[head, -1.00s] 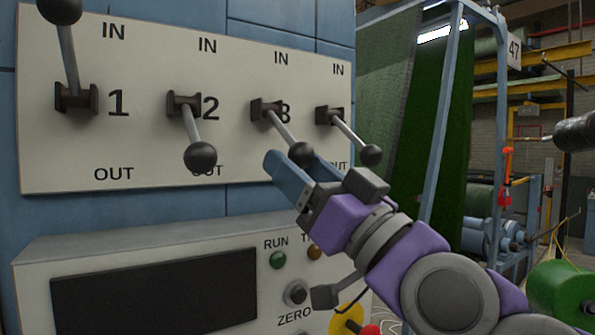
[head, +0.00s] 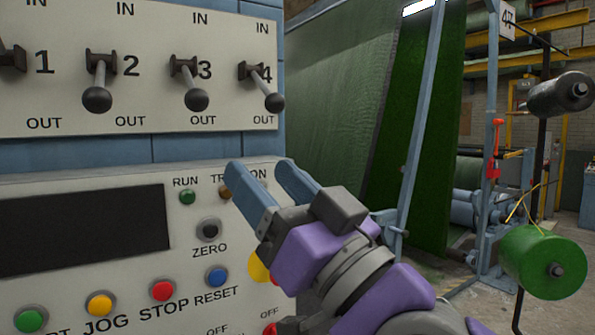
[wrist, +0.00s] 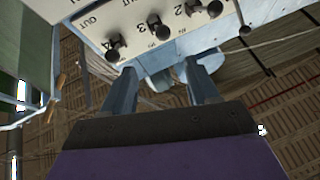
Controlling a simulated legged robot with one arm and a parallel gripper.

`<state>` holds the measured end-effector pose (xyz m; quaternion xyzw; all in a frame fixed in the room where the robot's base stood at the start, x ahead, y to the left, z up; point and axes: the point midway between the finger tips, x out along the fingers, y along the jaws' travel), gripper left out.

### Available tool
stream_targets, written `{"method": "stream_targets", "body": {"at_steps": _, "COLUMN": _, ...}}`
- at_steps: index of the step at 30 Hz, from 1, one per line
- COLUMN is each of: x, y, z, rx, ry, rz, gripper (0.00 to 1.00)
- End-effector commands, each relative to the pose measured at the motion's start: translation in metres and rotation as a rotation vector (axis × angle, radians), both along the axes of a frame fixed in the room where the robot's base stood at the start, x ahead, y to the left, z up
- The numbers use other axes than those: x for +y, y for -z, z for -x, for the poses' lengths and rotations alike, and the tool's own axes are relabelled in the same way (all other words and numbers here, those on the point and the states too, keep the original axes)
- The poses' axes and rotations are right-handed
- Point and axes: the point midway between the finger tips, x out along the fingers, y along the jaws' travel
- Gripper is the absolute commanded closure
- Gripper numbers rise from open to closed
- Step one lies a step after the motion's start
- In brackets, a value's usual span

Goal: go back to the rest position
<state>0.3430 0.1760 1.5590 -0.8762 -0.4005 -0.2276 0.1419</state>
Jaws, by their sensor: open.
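My gripper (head: 262,170) is open and empty in the head view, its two blue fingers pointing up and left in front of the lower control box. It is below and apart from the lever panel (head: 155,122). Levers 2 (head: 97,98), 3 (head: 196,98) and 4 (head: 272,101) hang down toward OUT. Lever 1 (head: 12,60) is cut off at the left edge. In the wrist view the open fingers (wrist: 160,80) point at the blue cabinet, with nothing between them, and the lever panel shows upside down beyond them.
The control box (head: 120,220) carries a dark screen and several buttons, close to my gripper. A green turf sheet (head: 350,100) hangs behind a blue frame post (head: 418,130). A green roll (head: 545,262) and a dark roller (head: 560,93) stand at right.

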Motion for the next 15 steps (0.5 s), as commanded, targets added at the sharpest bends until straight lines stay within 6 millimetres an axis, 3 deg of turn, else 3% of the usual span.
{"method": "stream_targets", "body": {"at_steps": 9, "x": -0.006, "y": 0.007, "z": -0.001, "rx": 0.017, "ry": -0.001, "rz": 0.027, "gripper": 0.41}}
{"method": "stream_targets", "body": {"at_steps": 11, "x": -0.001, "y": 0.022, "z": -0.003, "rx": 0.047, "ry": -0.002, "rz": 0.08, "gripper": 0.41}}
{"method": "stream_targets", "body": {"at_steps": 14, "x": 0.012, "y": 0.067, "z": -0.01, "rx": 0.145, "ry": -0.003, "rz": 0.224, "gripper": 0.41}}
{"method": "stream_targets", "body": {"at_steps": 15, "x": 0.016, "y": 0.093, "z": -0.013, "rx": 0.2, "ry": 0.002, "rz": 0.298, "gripper": 0.41}}
